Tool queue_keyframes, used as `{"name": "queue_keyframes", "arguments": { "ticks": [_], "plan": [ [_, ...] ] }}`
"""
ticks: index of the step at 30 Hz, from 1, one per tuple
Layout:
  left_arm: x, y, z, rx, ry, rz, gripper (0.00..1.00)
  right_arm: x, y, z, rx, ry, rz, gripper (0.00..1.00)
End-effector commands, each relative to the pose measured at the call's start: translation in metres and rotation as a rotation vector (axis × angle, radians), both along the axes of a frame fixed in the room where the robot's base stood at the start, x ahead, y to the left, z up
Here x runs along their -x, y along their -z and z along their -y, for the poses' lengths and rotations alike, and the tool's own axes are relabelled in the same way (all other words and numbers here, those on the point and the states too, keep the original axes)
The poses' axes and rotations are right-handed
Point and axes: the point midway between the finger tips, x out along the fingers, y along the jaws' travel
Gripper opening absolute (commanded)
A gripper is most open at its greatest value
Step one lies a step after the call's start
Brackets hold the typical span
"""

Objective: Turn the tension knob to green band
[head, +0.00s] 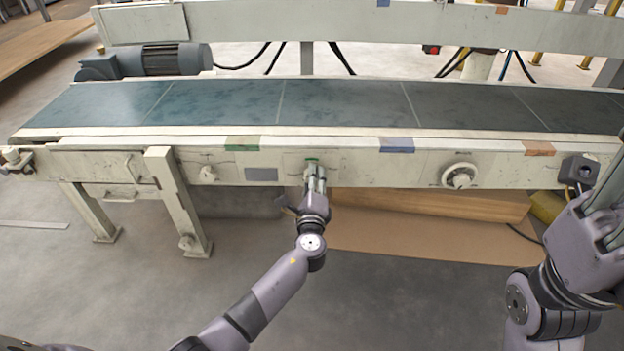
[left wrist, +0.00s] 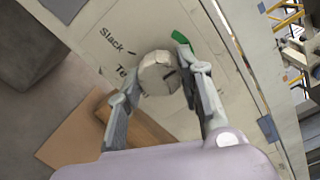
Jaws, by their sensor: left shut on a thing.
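The tension knob (left wrist: 158,73) is a pale, worn round knob with a dark pointer mark near its right edge in the left wrist view. A green band (left wrist: 180,37) is on the panel just above and right of it, and "Slack" and a partly hidden word are printed to its left. My left gripper (head: 315,175) is at the conveyor's front rail, its fingers shut on the knob from both sides. My right gripper (head: 606,210) is at the right edge, partly cut off.
The conveyor belt (head: 340,103) runs across behind the front rail. Another knob (head: 208,174) is to the left and a round white dial (head: 459,176) to the right. A dark box (head: 578,170) is near my right gripper. Cardboard (head: 420,237) lies below.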

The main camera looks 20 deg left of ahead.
Motion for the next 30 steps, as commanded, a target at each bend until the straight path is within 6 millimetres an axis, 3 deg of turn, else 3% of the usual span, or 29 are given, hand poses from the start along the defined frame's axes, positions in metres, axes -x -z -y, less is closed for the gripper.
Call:
{"name": "queue_keyframes", "arguments": {
  "ticks": [6, 7, 15, 25, 30],
  "plan": [
    [0.001, 0.002, 0.001, 0.002, 0.003, -0.003, 0.06, 0.0, 0.0, 0.0, 0.001, 0.0, -0.002, 0.4],
    [0.001, 0.002, 0.001, 0.002, 0.003, -0.003, 0.35, 0.0, 0.0, 0.0, 0.001, 0.0, -0.002, 0.4],
    [0.0, 0.001, 0.001, 0.002, 0.001, -0.001, 0.53, 0.0, 0.0, 0.0, 0.002, 0.0, -0.003, 0.4],
    [0.001, 0.0, 0.001, 0.002, 0.001, 0.0, 0.54, 0.0, 0.0, 0.0, 0.004, 0.002, -0.005, 0.4],
    [0.019, 0.002, 0.006, 0.004, 0.001, -0.002, 0.54, 0.0, 0.0, 0.0, 0.003, 0.002, -0.003, 0.4]
  ]
}}
